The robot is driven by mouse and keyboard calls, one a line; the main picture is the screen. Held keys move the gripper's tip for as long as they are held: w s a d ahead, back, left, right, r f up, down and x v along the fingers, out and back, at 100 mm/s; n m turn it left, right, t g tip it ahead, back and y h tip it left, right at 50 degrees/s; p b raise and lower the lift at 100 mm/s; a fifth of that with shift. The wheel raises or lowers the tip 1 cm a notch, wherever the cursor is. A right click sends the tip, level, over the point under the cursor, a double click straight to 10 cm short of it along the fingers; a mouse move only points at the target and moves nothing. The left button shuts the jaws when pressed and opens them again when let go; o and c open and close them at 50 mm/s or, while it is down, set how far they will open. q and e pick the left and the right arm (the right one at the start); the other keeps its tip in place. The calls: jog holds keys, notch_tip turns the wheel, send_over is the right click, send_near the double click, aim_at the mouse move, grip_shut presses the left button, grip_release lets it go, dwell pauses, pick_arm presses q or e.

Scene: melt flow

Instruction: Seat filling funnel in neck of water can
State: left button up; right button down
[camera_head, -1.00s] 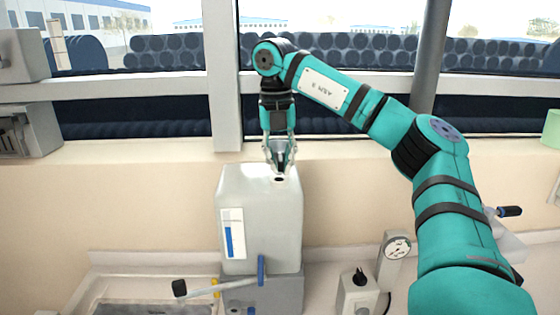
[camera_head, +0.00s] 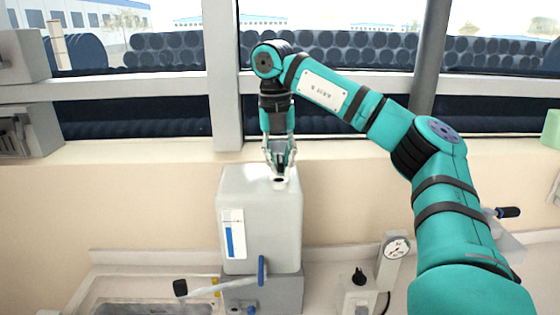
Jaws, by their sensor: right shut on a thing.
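The water can (camera_head: 262,215) is a pale grey box-shaped can with a blue level strip on its front. It stands upright on a grey block. Its neck (camera_head: 279,181) is a small dark opening at the top right. My right gripper (camera_head: 279,170) points down just above the neck, shut on the filling funnel (camera_head: 281,157), a small greyish piece between the fingers. The funnel's lower end is at or just over the neck; I cannot tell whether it is inside. My left gripper is not in view.
A lever with a black knob (camera_head: 180,287) and a blue handle (camera_head: 262,270) are in front of the can. A dial gauge (camera_head: 396,248) and a box with a black knob (camera_head: 358,278) stand to the right. A window frame is behind.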

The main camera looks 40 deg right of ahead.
jog(key=shift+f+b, duration=0.95)
jog(key=shift+f, duration=0.4)
jog(key=c, duration=1.3)
grip_release()
jog(key=shift+c, duration=0.2)
jog(key=shift+r, duration=0.1)
notch_tip(320, 180, up, 12)
jog(key=shift+w+a, duration=0.15)
jog(key=shift+a, duration=0.2)
jog(key=o, duration=1.3)
jog(key=shift+o, duration=0.2)
